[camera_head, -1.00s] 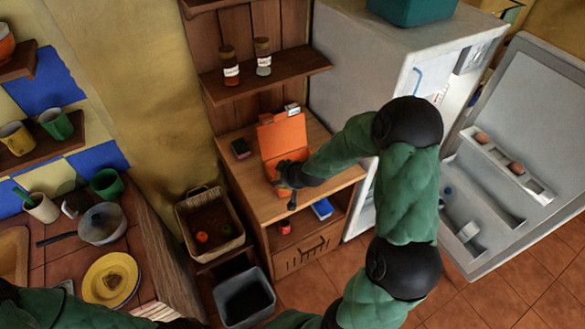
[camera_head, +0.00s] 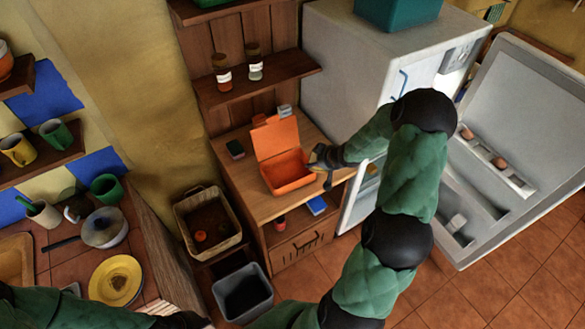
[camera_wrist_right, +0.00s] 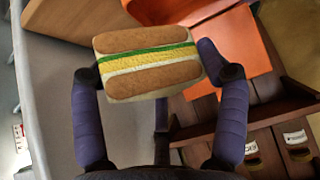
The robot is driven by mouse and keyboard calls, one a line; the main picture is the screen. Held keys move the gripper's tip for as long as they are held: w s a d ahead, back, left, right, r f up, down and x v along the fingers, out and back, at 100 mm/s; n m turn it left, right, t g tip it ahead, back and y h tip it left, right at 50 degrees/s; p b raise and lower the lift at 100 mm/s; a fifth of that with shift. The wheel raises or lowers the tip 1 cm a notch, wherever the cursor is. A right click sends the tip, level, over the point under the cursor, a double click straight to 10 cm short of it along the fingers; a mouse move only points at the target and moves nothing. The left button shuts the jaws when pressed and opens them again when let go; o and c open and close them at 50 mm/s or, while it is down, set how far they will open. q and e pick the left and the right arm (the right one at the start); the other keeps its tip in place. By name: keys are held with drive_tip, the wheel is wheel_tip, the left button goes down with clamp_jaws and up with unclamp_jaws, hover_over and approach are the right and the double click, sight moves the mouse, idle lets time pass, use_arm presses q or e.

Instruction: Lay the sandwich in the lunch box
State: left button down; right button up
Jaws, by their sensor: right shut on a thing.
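The orange lunch box (camera_head: 287,172) stands open on the wooden cabinet, lid (camera_head: 276,137) up at the back; no sandwich shows in it. My right gripper (camera_head: 322,160) is just right of the box in the head view. In the right wrist view, my right gripper (camera_wrist_right: 160,80) is shut on the sandwich (camera_wrist_right: 150,62), which has brown bread and green, yellow and white layers. The lid (camera_wrist_right: 243,45) shows behind it. My left arm comes in at the bottom left of the head view; its dark end (camera_head: 182,319) is cut off by the edge, fingers unclear.
Jars (camera_head: 222,75) stand on the shelf above. The fridge (camera_head: 350,80) is close on the right, its door (camera_head: 515,150) open. A basket (camera_head: 207,225) and grey bin (camera_head: 243,293) stand left of the cabinet.

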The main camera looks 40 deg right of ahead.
drive_tip(key=w+f+b, duration=0.1)
drive_tip(key=w+f, duration=0.2)
drive_tip(key=w, duration=0.1)
drive_tip(key=w+f+b, duration=0.1)
drive_tip(key=w+f, duration=0.2)
drive_tip(key=w+a+f+b, duration=0.1)
drive_tip(key=w+f, duration=0.2)
drive_tip(key=w, duration=0.1)
drive_tip(key=shift+w+a+f+b, duration=0.1)
drive_tip(key=shift+w+f+b, duration=0.15)
drive_tip(key=shift+w+b, duration=0.1)
drive_tip(key=shift+f+b, duration=0.45)
drive_tip(key=shift+f, duration=0.85)
drive_tip(key=shift+f+b, duration=0.4)
drive_tip(key=shift+f, duration=0.1)
drive_tip(key=shift+f, duration=0.1)
